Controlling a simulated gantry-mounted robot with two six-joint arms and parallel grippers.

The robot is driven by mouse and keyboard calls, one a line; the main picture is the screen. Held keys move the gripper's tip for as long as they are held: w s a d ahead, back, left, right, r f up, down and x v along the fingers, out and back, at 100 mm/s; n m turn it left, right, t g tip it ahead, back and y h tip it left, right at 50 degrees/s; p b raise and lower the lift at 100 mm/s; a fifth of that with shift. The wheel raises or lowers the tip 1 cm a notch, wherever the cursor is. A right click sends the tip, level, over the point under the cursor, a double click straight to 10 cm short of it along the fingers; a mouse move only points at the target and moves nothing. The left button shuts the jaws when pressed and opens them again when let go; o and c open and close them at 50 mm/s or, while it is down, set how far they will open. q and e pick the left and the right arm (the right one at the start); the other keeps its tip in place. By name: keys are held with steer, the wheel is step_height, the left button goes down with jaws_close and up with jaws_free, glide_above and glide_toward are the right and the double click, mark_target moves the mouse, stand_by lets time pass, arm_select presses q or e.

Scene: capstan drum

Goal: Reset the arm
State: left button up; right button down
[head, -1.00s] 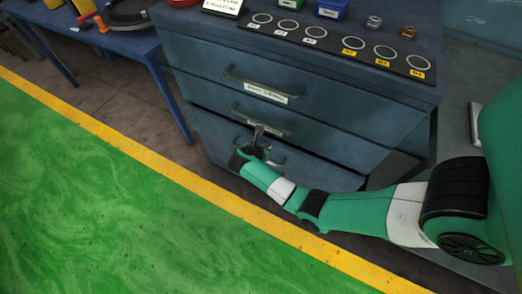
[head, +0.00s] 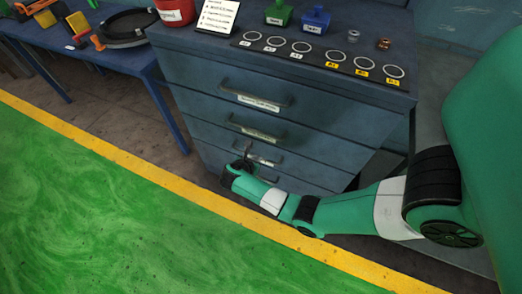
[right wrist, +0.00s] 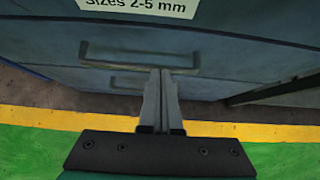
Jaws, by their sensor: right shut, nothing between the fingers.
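My right gripper (head: 247,150) is at the front of the blue-grey drawer cabinet (head: 345,110), by the third handle down (head: 262,158). In the right wrist view its two grey fingers (right wrist: 160,75) are pressed together with nothing between them. A drawer handle (right wrist: 100,50) shows behind the fingertips there, and I cannot tell whether they touch it. A white label (right wrist: 137,5) reading "Sizes 2-5 mm" is above it. The upper handle (head: 255,93) and second handle (head: 257,130) are free. The visible drawers look closed. My left gripper is out of view.
On the cabinet top are a dark strip with several rings (head: 301,47), a green container (head: 279,13), a blue container (head: 316,19), a red pot (head: 174,10) and a white card (head: 217,15). A blue table (head: 110,62) stands left. The green floor (head: 100,200) is clear.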

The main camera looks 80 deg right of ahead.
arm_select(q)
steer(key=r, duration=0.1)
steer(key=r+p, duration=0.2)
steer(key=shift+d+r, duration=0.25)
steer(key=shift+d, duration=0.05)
arm_select(e)
steer(key=v, duration=0.6)
steer(key=shift+r, duration=0.5)
steer(key=shift+d, duration=0.1)
